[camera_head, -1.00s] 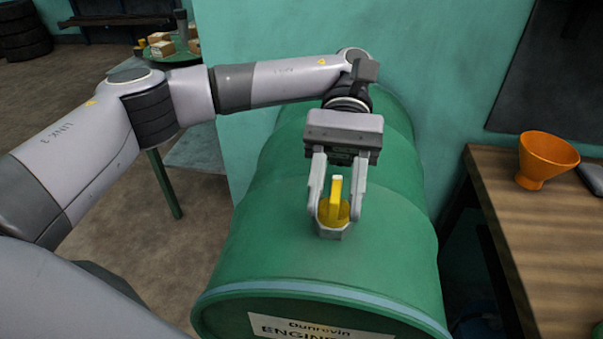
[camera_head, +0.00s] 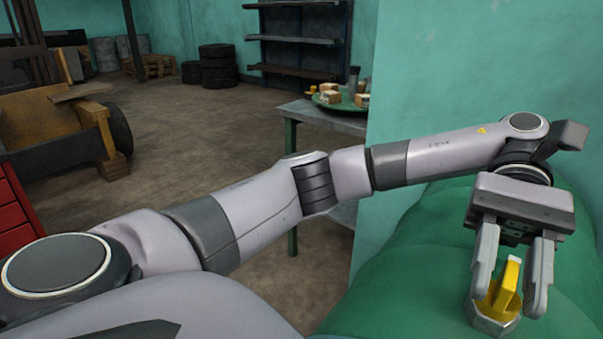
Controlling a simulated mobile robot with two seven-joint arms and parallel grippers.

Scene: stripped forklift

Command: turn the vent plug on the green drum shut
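The green drum (camera_head: 405,285) lies at the lower right, partly cut off by the picture's edge. On its top is the vent plug (camera_head: 507,289), yellow with an upright fin and a pale tip, sitting in a grey hexagonal collar (camera_head: 492,321). My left gripper (camera_head: 512,297) points down over the plug, one finger on each side of the fin. The fingers are apart, and gaps show between them and the fin, so it is open. The right finger hides part of the plug's right side. My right gripper is not in view.
A teal wall (camera_head: 450,75) stands close behind the drum. A grey table (camera_head: 318,116) with a green tray (camera_head: 338,105) of small boxes is behind my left arm. A forklift body (camera_head: 50,125) and a red cabinet (camera_head: 14,213) are at left. The floor between is clear.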

